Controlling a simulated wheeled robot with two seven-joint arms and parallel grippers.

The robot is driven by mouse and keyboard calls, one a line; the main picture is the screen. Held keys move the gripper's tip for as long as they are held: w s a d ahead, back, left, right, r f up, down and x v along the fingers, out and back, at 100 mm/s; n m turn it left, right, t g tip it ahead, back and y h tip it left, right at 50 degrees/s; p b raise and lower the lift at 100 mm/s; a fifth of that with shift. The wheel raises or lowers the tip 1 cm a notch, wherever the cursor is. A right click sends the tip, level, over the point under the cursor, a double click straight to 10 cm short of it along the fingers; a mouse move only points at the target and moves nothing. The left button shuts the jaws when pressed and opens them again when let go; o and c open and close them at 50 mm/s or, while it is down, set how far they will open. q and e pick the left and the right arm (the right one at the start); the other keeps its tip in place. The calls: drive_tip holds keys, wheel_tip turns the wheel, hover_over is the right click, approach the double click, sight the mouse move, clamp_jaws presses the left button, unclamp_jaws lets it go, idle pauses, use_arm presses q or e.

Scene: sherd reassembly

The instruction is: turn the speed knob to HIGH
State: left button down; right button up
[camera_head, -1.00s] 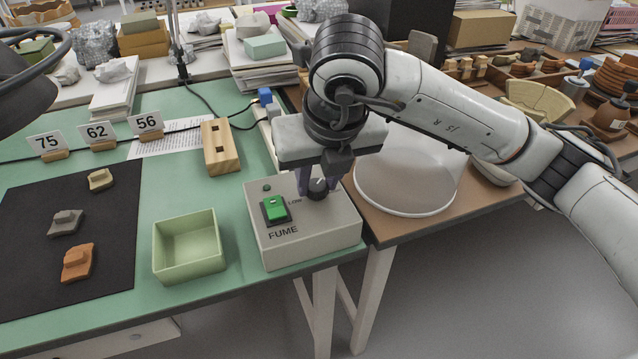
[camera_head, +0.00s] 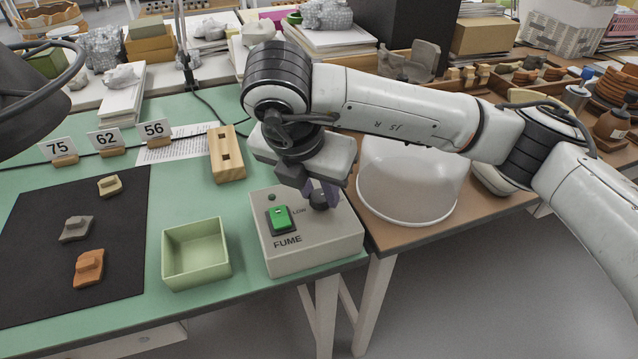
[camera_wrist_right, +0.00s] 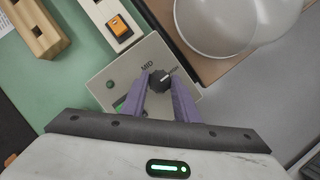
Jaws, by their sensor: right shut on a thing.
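The grey control box (camera_head: 330,242) marked FUME stands at the front right corner of the green table, with a green switch (camera_head: 282,218) on top. Its dark round speed knob (camera_head: 319,201) also shows in the right wrist view (camera_wrist_right: 159,81). My right gripper (camera_head: 322,192) reaches down from above, its purple fingers shut on the knob from both sides. In the wrist view, MID is legible beside the knob, and the white pointer line aims toward a partly hidden label at the right that looks like HIGH. My left gripper is not in view.
A pale green open box (camera_head: 196,284) stands left of the control box. A black mat (camera_head: 40,265) with several sherds lies further left. A wooden block (camera_head: 227,165) with slots and a translucent white container (camera_head: 405,190) stand near my right arm.

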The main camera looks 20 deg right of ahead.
drive_tip(key=shift+f, duration=0.1)
idle(0.4)
drive_tip(key=o, duration=1.1)
drive_tip(key=shift+c, duration=0.2)
drive_tip(key=p+v, duration=0.2)
drive_tip(key=v, duration=0.8)
drive_tip(key=shift+a, duration=0.1)
